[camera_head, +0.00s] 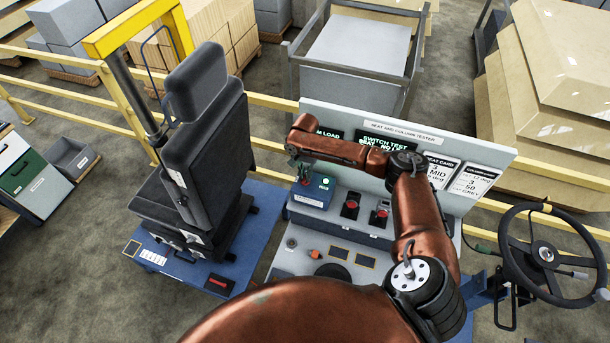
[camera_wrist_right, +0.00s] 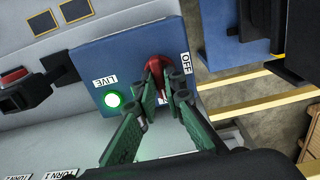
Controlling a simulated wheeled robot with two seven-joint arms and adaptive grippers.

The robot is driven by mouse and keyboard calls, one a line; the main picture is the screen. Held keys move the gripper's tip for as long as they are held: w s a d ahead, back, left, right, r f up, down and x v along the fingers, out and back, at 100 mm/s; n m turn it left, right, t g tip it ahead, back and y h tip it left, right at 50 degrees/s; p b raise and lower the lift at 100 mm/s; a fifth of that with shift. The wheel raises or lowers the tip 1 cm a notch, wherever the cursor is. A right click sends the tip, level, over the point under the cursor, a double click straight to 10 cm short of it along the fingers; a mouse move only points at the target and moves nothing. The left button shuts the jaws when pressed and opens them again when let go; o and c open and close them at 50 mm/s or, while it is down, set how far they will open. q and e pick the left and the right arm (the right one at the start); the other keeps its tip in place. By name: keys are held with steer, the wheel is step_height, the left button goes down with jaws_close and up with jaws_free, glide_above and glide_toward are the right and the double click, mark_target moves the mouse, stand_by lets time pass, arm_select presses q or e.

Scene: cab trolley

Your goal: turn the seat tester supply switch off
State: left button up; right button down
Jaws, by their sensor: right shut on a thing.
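The seat tester supply switch is a red rotary knob (camera_wrist_right: 154,64) on a blue panel (camera_wrist_right: 88,62), beside an OFF label (camera_wrist_right: 185,62). Another label below the knob is mostly hidden by my fingers. A green lamp (camera_wrist_right: 113,100) marked LIVE is lit on the same panel; it also shows in the head view (camera_head: 326,181). My right gripper (camera_wrist_right: 166,82) is shut on the red knob, one green finger on each side. In the head view this gripper (camera_head: 300,174) reaches the panel from above. The knob's exact angle is hard to tell. My left gripper is not in view.
The tester console (camera_head: 385,262) has red buttons (camera_head: 350,204) to the right of the switch panel. An upright sign board (camera_head: 480,150) stands behind. A black seat (camera_head: 205,120) stands at the left, and a steering wheel (camera_head: 545,255) at the right.

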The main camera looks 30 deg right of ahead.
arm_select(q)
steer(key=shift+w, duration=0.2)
arm_select(e)
steer(key=shift+n, duration=0.9)
steer(key=n, duration=0.8)
steer(key=shift+n, duration=0.4)
steer(key=n, duration=0.3)
steer(key=shift+n, duration=2.2)
